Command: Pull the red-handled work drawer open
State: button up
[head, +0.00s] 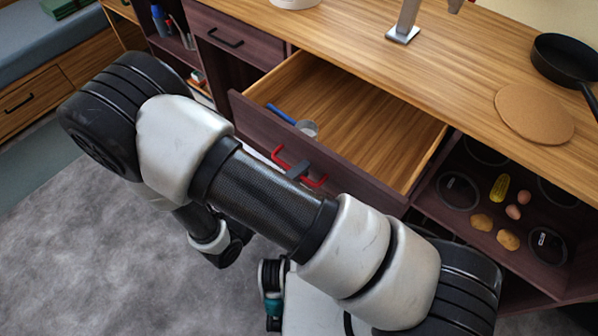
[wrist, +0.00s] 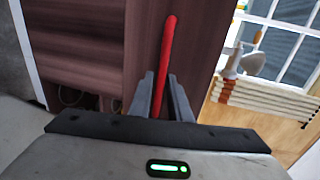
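The work drawer (head: 345,180) has a dark purple-brown front and a wooden inside, and it stands pulled well out from under the counter. Its red bar handle (head: 316,183) is partly covered by my arm and a grey finger. In the wrist view the red handle (wrist: 167,55) runs between the two grey fingers of my gripper (wrist: 161,85), which are closed in on it from both sides. In the head view only a small part of my gripper (head: 298,171) shows at the handle; my arm hides the rest.
A blue-handled item (head: 280,114) and a small greyish round thing (head: 307,128) lie inside the drawer. A shut drawer (head: 228,38) is at its left. A round board (head: 534,113) and a black pan (head: 566,62) are on the counter. Grey floor (head: 90,250) is clear at left.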

jog(key=v, duration=1.7)
jog(key=shift+s+p, duration=0.2)
jog(key=shift+p, duration=0.25)
jog(key=shift+a, duration=0.1)
